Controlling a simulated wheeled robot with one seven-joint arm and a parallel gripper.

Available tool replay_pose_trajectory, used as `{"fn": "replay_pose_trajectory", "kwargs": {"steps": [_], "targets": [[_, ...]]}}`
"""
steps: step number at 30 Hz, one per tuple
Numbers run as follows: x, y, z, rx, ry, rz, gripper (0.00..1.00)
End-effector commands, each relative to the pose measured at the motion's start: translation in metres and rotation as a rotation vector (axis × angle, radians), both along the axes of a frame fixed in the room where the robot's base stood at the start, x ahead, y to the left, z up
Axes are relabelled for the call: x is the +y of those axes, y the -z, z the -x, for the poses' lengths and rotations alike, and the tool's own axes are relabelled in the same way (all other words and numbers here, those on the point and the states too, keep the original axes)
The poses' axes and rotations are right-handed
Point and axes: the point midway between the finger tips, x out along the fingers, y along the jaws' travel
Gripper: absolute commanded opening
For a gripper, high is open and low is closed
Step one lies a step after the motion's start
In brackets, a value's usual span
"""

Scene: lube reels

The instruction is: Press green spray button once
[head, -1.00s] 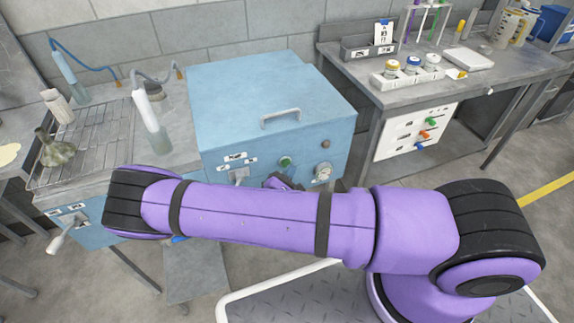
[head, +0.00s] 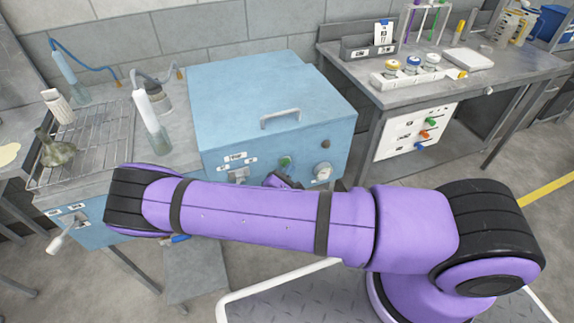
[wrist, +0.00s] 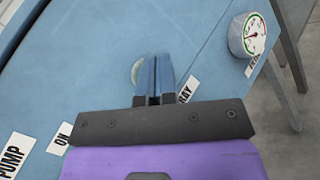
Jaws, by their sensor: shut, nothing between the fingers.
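The green spray button (head: 286,162) is on the front face of the blue cabinet (head: 255,95). In the wrist view, my gripper (wrist: 155,58) has its two fingers together with nothing between them. The fingertips overlap the button's place, and only a pale rim (wrist: 136,72) shows at their left, so the green cap is hidden. I cannot tell whether the tips touch it. A label partly covered by the gripper, ending in "RAY" (wrist: 184,94), is just right of the fingers. In the head view, a small part of my gripper shows below the button.
A round gauge (wrist: 248,35) is right of the button. "ON" (wrist: 60,138) and "PUMP" (wrist: 13,155) labels are to the left. A switch (head: 238,174) is on the same face. A wire rack (head: 95,140) is at left, and a bench (head: 440,85) with bottles at right.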

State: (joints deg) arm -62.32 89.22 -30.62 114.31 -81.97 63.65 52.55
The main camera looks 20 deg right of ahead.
Motion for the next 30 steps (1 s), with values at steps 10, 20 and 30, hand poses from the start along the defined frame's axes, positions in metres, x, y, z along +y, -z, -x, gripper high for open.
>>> {"fn": "replay_pose_trajectory", "kwargs": {"steps": [10,20,30], "targets": [[0.0,0.0,-0.003,0.001,-0.001,-0.001,0.0],[0.0,0.0,-0.001,0.0,0.0,0.0,0.0],[0.0,0.0,0.014,0.001,0.0,0.001,0.0]]}}
